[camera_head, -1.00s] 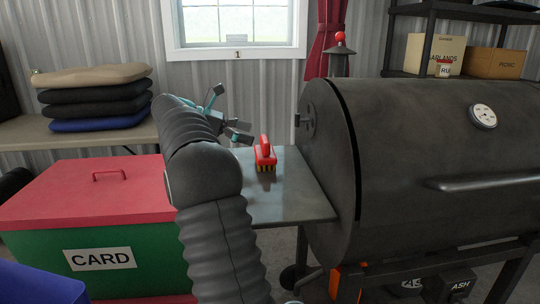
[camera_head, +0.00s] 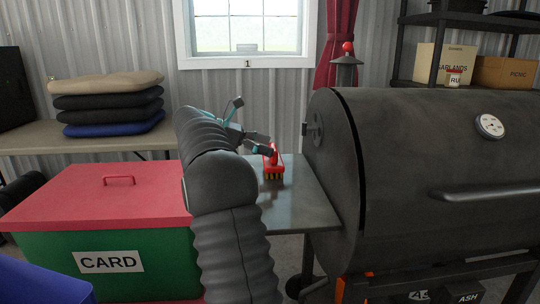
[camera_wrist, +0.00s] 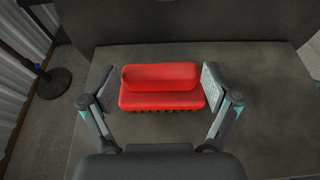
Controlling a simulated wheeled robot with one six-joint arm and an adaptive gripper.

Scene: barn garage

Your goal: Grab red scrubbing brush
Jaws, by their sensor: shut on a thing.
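The red scrubbing brush (camera_head: 273,170) rests on the grey side shelf (camera_head: 305,208) of the smoker, with its red handle up and yellowish bristles down. In the wrist view the brush (camera_wrist: 160,90) lies crosswise between my fingers. My gripper (camera_wrist: 158,82) is shut on it by its two ends, one finger at the left end and one at the right. In the head view my gripper (camera_head: 254,128) reaches in from the left, and a finger hides part of the brush handle. The bristles appear to be at the shelf surface.
The large dark smoker barrel (camera_head: 430,180) stands just right of the shelf. A green box with a red lid (camera_head: 90,195), labelled CARD, is at the left. Folded cushions (camera_head: 110,103) lie on a bench behind it.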

